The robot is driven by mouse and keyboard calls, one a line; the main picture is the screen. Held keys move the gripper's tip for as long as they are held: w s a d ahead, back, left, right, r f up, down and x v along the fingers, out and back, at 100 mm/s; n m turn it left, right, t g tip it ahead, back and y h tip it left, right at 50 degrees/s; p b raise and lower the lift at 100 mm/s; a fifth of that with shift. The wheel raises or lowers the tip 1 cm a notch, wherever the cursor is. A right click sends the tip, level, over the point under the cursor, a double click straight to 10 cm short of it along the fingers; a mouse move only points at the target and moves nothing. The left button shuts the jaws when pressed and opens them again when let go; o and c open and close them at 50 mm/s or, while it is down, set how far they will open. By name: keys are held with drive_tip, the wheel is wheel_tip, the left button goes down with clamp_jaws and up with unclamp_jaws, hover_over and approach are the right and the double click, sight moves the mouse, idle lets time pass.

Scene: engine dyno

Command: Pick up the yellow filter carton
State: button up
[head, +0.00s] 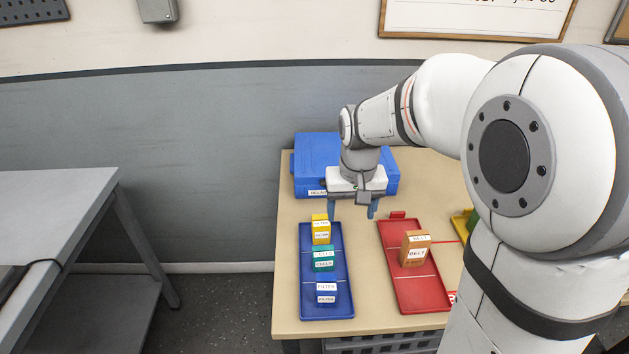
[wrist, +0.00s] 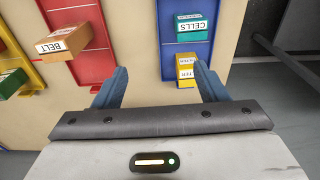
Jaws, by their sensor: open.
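The yellow filter carton (head: 321,230) stands at the far end of the blue tray (head: 334,237) on the table. It also shows in the wrist view (wrist: 186,70), between the fingers but nearer the right one and ahead of the wrist. My gripper (head: 352,210) is open and empty, with its blue fingers pointing down. In the head view it hangs above the table, a little right of and beyond the carton. It appears apart from the carton. The wrist view also shows my gripper (wrist: 160,85) with its fingers spread wide.
A teal carton (head: 323,258) and a blue carton (head: 326,289) stand in the same blue tray. A red tray (head: 421,292) with a brown belt carton (head: 415,249) lies to the right. A blue case (head: 313,158) sits behind. A grey bench (head: 60,205) stands left.

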drive_tip(key=g, duration=0.1)
hover_over(321, 220)
wheel_tip(321, 220, down, 6)
drive_tip(key=shift+s+d+f, duration=0.15)
drive_tip(key=shift+f, duration=0.05)
drive_tip(key=f, duration=0.8)
drive_tip(key=shift+w+p, duration=0.2)
drive_tip(key=shift+p, duration=0.1)
drive_tip(key=shift+r, duration=0.1)
drive_tip(key=c, duration=1.1)
